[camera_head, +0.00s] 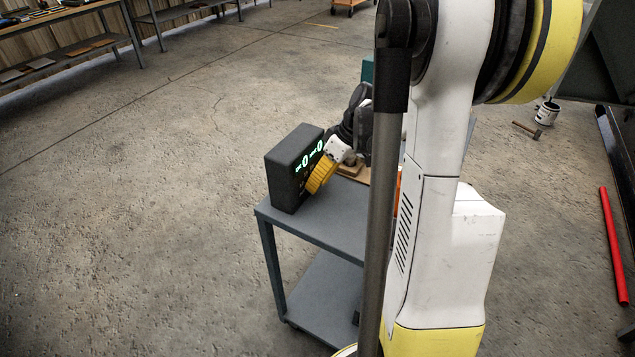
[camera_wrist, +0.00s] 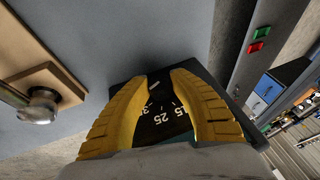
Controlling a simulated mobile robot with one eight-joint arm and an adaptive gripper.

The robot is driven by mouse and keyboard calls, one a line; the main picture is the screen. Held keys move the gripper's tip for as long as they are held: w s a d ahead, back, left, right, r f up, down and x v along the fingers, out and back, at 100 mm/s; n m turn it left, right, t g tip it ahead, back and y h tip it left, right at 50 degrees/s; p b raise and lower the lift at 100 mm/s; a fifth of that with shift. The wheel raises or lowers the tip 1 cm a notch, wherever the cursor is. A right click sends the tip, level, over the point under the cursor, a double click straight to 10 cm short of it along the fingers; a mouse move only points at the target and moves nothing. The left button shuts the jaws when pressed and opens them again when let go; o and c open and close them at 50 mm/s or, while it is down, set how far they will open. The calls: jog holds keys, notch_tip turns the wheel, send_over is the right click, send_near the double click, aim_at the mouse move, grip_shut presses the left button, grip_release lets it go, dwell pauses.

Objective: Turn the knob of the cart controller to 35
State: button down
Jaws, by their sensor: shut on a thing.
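The cart controller (camera_head: 291,170) is a dark box standing upright on the grey cart's top. Its green display (camera_head: 309,155) shows what look like two zeros; the small lettering is too small to read. My gripper (camera_head: 318,179) has yellow fingers at the controller's front face. In the wrist view the fingers (camera_wrist: 160,84) are closed around the knob (camera_wrist: 154,86), a dark piece with a white line, mostly hidden between them.
The grey cart (camera_head: 335,222) has a lower shelf. A wooden block with a metal knob-like fitting (camera_wrist: 40,106) lies beside the controller. A green and a red button (camera_wrist: 256,46) show at right in the wrist view. Open concrete floor lies left of the cart.

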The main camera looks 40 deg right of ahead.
jog(key=c, duration=1.1)
grip_release()
jog(key=v, duration=1.2)
